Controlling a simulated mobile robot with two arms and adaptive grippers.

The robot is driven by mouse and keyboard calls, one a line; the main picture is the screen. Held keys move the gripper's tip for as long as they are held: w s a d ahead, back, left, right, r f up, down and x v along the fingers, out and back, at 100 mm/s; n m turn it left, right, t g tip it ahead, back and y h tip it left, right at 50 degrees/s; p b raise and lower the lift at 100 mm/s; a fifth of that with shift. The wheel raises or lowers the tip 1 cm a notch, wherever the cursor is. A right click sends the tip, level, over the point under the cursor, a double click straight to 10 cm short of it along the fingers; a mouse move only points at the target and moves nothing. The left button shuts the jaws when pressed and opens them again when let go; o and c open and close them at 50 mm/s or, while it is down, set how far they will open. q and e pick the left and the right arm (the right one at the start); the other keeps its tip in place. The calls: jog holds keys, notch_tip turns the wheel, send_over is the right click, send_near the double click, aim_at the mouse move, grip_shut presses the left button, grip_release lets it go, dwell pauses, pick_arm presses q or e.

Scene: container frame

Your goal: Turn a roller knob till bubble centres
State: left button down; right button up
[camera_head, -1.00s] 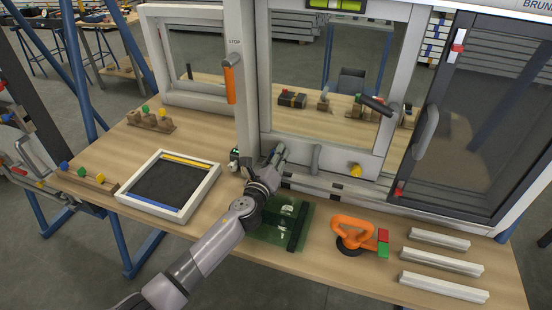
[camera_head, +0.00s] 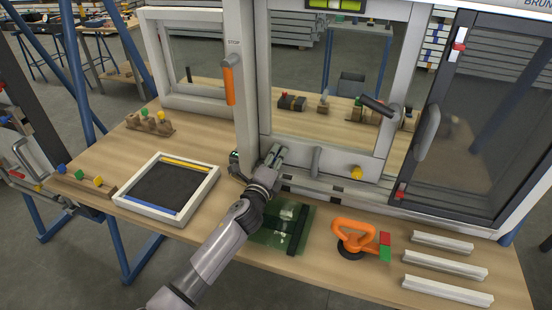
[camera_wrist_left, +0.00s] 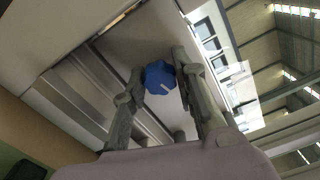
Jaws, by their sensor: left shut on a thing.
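In the left wrist view, a blue roller knob (camera_wrist_left: 160,77) with a pale mark sits between the two fingers of my left gripper (camera_wrist_left: 172,82), which is shut on it. In the head view my left gripper (camera_head: 274,153) is at the lower left corner of the white window frame (camera_head: 243,110) and hides the blue knob. A yellow knob (camera_head: 356,172) sits at the frame's lower right, apart from the gripper. A green spirit level (camera_head: 337,5) is on the top bar, cut by the picture edge; I cannot tell where its bubble sits. My right gripper is not in view.
An orange suction lifter (camera_head: 352,238) and several white profiles (camera_head: 445,268) lie to the right. A white tray-like frame (camera_head: 168,187) lies to the left. A dark-framed sash (camera_head: 490,110) stands open at the right.

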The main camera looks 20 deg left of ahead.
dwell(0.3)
pick_arm(q)
jog(key=c, duration=1.3)
grip_release()
jog(key=shift+s, duration=0.1)
jog(key=s, duration=1.2)
jog(key=shift+a, duration=0.25)
jog(key=shift+f, duration=0.1)
